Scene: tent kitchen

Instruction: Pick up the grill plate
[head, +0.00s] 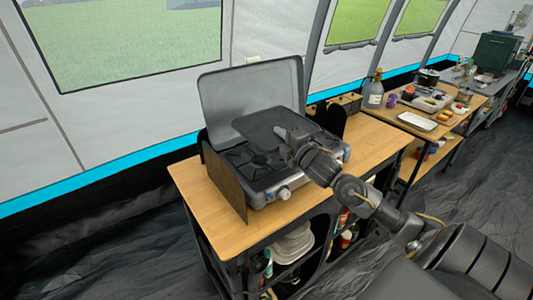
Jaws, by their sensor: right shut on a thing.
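The grill plate (268,124) is a dark, flat, rounded rectangle above the camping stove (262,194) on the wooden table. It appears tilted, in front of the stove's raised grey lid (222,94). My right gripper (290,142) is shut on the grill plate at its near right edge; the fingertips are hard to make out against the dark plate. Part of the stove top shows below and to the left of the plate. The right arm hides the stove's right front. My left gripper is not in view.
A brown board (223,182) stands at the stove's left side. The table's front strip (235,235) is bare. A second table at right holds a bottle (373,92), a white tray (417,121) and several small items. Plates (292,246) sit on a shelf below.

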